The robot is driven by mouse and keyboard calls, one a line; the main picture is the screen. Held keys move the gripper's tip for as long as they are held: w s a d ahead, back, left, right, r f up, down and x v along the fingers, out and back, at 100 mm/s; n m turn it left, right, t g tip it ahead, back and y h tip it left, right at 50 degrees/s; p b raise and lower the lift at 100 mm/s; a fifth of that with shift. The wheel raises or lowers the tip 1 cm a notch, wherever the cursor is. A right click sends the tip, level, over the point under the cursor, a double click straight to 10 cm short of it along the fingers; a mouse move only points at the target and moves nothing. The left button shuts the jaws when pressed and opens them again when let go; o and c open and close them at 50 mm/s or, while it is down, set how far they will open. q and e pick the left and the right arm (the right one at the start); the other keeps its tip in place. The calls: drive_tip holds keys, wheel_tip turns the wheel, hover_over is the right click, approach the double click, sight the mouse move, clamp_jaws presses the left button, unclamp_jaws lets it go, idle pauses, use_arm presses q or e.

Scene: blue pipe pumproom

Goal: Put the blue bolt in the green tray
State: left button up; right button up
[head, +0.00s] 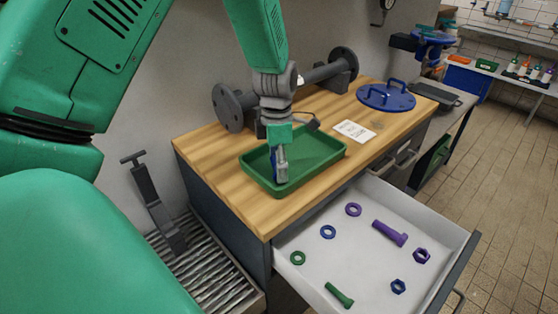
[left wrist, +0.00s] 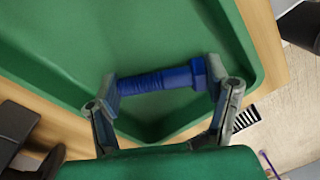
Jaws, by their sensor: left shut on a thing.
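The green tray (head: 322,150) lies on the wooden workbench in the head view, and its floor and rim fill much of the left wrist view (left wrist: 110,40). My left gripper (head: 280,172) points down over the tray's left part. In the left wrist view my left gripper (left wrist: 165,90) is shut on the blue bolt (left wrist: 155,81), one finger at its head and the other at its threaded end. The bolt is over the tray floor; I cannot tell whether it touches. In the head view the bolt (head: 274,165) is mostly hidden by the fingers. My right gripper is not in view.
An open drawer (head: 350,258) holds purple, blue and green bolts, nuts and rings. A dark flanged pipe (head: 310,75) lies behind the tray. A white label card (head: 353,131) and a blue round lid with handles (head: 386,96) are to the right.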

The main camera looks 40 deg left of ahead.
use_arm(q)
drive_tip(key=shift+a, duration=0.15)
drive_tip(key=o, duration=1.3)
drive_tip(key=shift+a, duration=0.15)
drive_tip(key=shift+o, duration=0.2)
drive_tip(key=shift+d+r, duration=0.25)
wheel_tip(320, 180, up, 12)
drive_tip(key=p, duration=0.2)
drive_tip(key=shift+w+a+f, duration=0.2)
drive_tip(key=shift+w+a, duration=0.05)
drive_tip(key=shift+a, duration=0.15)
